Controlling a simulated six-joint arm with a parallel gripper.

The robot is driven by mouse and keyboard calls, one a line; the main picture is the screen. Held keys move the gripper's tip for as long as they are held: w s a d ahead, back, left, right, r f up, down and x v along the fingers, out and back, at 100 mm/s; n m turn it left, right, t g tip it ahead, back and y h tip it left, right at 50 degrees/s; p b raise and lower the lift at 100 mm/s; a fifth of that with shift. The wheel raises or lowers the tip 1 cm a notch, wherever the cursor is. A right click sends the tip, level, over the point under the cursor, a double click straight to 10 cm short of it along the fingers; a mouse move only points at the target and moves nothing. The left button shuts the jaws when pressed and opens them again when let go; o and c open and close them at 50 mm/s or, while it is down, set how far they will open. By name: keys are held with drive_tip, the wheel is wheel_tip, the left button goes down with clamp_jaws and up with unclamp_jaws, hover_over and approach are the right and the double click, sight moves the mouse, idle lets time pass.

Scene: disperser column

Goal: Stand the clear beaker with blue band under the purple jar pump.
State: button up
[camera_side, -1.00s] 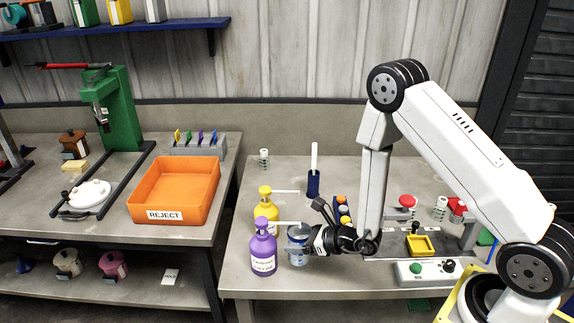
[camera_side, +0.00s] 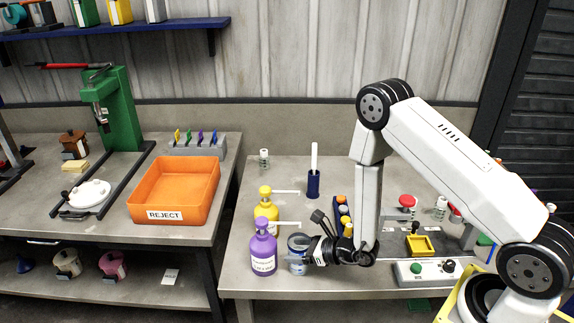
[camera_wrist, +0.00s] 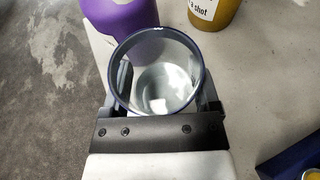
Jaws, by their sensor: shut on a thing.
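The clear beaker with blue band (camera_side: 297,243) stands upright between the fingers of my gripper (camera_side: 301,254), just right of the purple jar (camera_side: 263,254). My gripper is shut on it from the right. In the wrist view the beaker (camera_wrist: 156,75) shows its open top and blue rim, held between both fingers of my gripper (camera_wrist: 158,92). The purple jar (camera_wrist: 126,12) is beyond it at the upper left. The purple pump spout (camera_side: 288,224) reaches right, above the beaker in the side view. Whether the beaker's base touches the table is hard to tell.
The yellow jar (camera_side: 266,207) with its own spout stands behind the purple one. The orange REJECT bin (camera_side: 174,190) is on the left table.

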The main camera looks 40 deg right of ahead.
drive_tip(key=o, duration=1.2)
drive_tip(key=shift+r, duration=0.1)
drive_tip(key=shift+s+d+r, duration=0.1)
drive_tip(key=shift+s, duration=0.05)
drive_tip(key=v, duration=1.1)
drive_tip(key=shift+s+d, duration=0.1)
drive_tip(key=shift+s, duration=0.2)
drive_tip(key=shift+r, duration=0.1)
